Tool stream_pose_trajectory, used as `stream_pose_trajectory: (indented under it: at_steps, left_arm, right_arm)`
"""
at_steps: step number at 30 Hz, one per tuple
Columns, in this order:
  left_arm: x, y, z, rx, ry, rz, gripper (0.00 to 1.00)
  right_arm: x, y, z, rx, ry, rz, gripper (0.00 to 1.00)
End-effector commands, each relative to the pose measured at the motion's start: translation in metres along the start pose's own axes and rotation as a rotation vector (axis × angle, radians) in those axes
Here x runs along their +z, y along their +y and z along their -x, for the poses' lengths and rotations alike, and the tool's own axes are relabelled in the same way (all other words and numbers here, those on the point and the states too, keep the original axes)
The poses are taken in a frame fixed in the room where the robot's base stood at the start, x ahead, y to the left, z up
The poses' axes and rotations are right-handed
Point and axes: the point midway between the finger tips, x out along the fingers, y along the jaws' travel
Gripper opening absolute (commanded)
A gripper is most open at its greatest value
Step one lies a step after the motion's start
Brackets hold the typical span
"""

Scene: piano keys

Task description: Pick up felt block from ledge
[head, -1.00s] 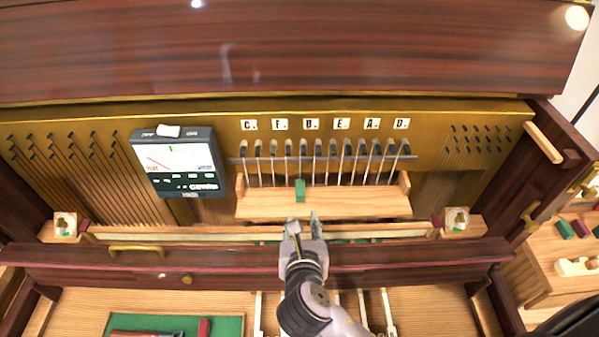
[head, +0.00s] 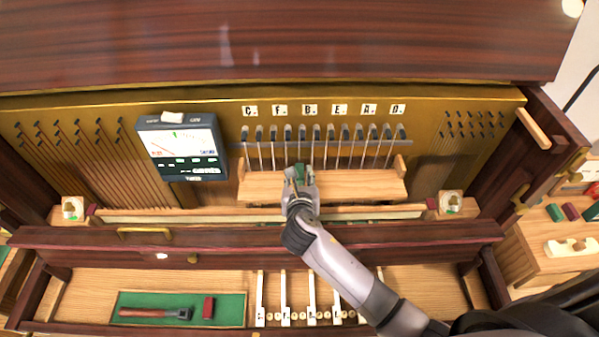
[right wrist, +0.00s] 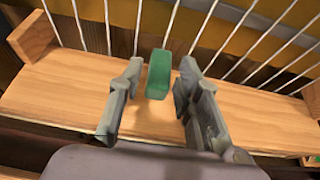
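The green felt block (right wrist: 159,75) stands on the light wooden ledge (right wrist: 60,105) in front of the strings. My right gripper (right wrist: 158,85) is open, with one finger on each side of the block and a visible gap on both sides. In the head view the right gripper (head: 298,174) is over the ledge (head: 355,184), and a bit of the green block (head: 300,170) shows between its fingers. The rest of the block is hidden there. My left gripper is not in view.
Strings and tuning pins rise behind the ledge, under letter labels. A tuner device (head: 182,147) hangs left of the ledge. Below lie piano keys (head: 311,290) and a green tray (head: 228,309) with a hammer (head: 155,313) and red block (head: 208,307). More blocks (head: 571,211) lie at right.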

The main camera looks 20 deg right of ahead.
Motion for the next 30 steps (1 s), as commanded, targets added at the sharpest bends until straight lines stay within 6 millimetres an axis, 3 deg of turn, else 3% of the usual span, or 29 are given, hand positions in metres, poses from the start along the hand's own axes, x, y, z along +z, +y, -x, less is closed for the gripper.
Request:
stream_pose_trajectory:
  at_steps: [7, 17, 28, 30]
  left_arm:
    - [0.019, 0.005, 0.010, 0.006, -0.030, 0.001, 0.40]
    - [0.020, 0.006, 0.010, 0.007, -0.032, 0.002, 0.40]
    - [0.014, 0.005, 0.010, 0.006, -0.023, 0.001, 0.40]
    - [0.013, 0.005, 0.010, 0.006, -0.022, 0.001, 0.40]
  right_arm:
    - [0.003, -0.002, -0.032, -0.003, 0.000, 0.000, 0.32]
    - [0.002, -0.002, -0.038, -0.001, -0.001, -0.001, 0.32]
    - [0.002, -0.002, -0.038, -0.001, 0.000, -0.001, 0.07]
    - [0.002, -0.002, -0.038, -0.001, -0.001, -0.001, 0.07]
